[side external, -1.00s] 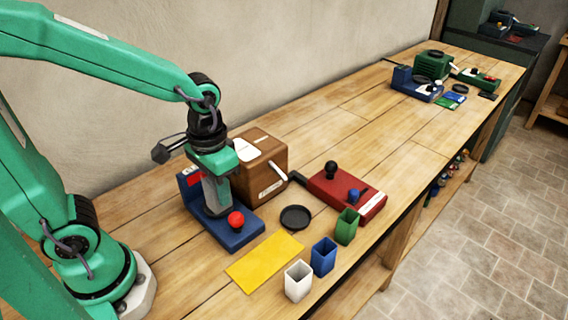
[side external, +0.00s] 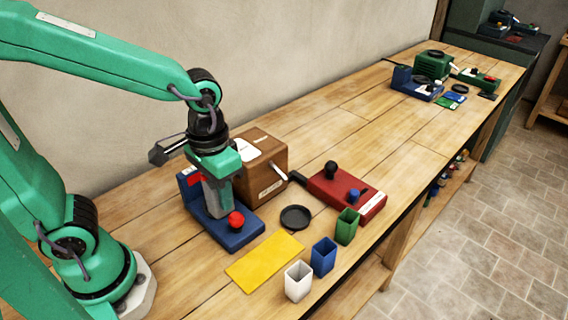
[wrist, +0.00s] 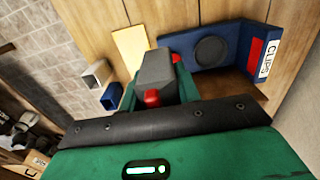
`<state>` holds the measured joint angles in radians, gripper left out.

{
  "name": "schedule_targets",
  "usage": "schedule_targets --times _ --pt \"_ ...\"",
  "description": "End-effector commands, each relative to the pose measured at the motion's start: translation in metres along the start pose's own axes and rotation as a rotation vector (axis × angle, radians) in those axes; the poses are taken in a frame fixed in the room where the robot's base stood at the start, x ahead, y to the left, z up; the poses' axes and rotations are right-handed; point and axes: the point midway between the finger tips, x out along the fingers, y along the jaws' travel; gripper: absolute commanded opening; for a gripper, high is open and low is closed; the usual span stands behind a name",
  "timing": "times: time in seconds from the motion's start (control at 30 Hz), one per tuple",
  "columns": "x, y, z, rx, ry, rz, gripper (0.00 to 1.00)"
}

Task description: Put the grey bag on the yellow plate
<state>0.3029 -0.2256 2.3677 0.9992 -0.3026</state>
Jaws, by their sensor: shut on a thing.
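My gripper (side external: 215,180) points down over the blue clip station and is shut on the grey bag (side external: 216,197). In the wrist view the grey bag (wrist: 156,70) sits between the green fingers, with a small red piece (wrist: 151,97) at its near end. The bag is over the blue base; I cannot tell whether it touches it. The yellow plate (side external: 264,261) lies flat and empty on the bench, in front and to the right of the station. It also shows in the wrist view (wrist: 131,48), beyond the bag.
The blue clip station (side external: 240,234) has a red knob (side external: 236,219). A brown box (side external: 266,170) stands behind it. A black dish (side external: 296,217), white cup (side external: 298,282), blue cup (side external: 323,257), green cup (side external: 347,226) and red device (side external: 345,196) stand nearby.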

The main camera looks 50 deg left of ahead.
Motion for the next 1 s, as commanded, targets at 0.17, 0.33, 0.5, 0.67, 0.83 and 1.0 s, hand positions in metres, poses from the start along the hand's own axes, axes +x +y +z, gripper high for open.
schedule_targets --times 0.17,0.33,0.5,0.67,0.83,1.0 --pt "0.0 0.002 -0.001 0.001 0.0 0.0 0.08" --pt "0.002 0.013 -0.003 0.004 -0.001 0.0 0.08" --pt "0.006 0.037 -0.006 0.007 -0.001 -0.001 0.08" --pt "0.011 0.067 -0.006 0.009 -0.002 -0.001 0.08" --pt "0.018 0.1 -0.004 0.007 -0.001 -0.001 0.08" --pt "0.023 0.125 0.001 0.005 -0.001 0.0 0.08"
